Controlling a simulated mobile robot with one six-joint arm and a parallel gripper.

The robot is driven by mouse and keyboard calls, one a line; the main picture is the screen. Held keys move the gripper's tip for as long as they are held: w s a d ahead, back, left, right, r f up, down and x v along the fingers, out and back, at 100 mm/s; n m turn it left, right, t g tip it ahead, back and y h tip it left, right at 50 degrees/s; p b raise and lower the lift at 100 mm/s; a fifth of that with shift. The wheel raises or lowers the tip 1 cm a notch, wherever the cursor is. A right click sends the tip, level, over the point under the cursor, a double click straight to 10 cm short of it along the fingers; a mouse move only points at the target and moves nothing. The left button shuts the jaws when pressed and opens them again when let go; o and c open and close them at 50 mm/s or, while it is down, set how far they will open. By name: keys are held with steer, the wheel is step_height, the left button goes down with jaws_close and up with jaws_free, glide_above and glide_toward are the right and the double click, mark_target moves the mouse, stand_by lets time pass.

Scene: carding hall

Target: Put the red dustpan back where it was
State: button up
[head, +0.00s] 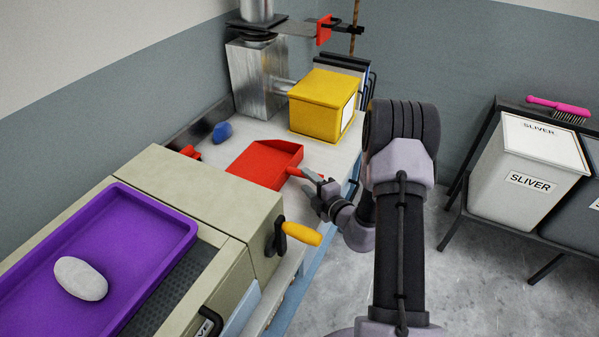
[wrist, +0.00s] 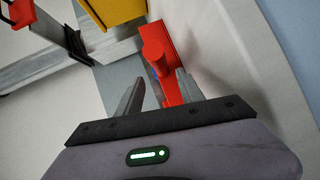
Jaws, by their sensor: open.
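The red dustpan (head: 262,165) lies on the pale bench top in the head view, its pan to the left and its handle pointing right toward my gripper. My gripper (head: 314,182) is open at the handle's end, near the bench's right edge.
A yellow box (head: 322,103) stands behind the dustpan, with a blue lump (head: 222,132) to the left. The machine with a purple tray (head: 150,235) and yellow-handled crank (head: 300,233) is in front. White SLIVER bin (head: 528,165) and pink brush (head: 558,106) are right.

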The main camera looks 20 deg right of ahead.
steer(key=v, duration=0.6)
steer(key=shift+p, duration=0.35)
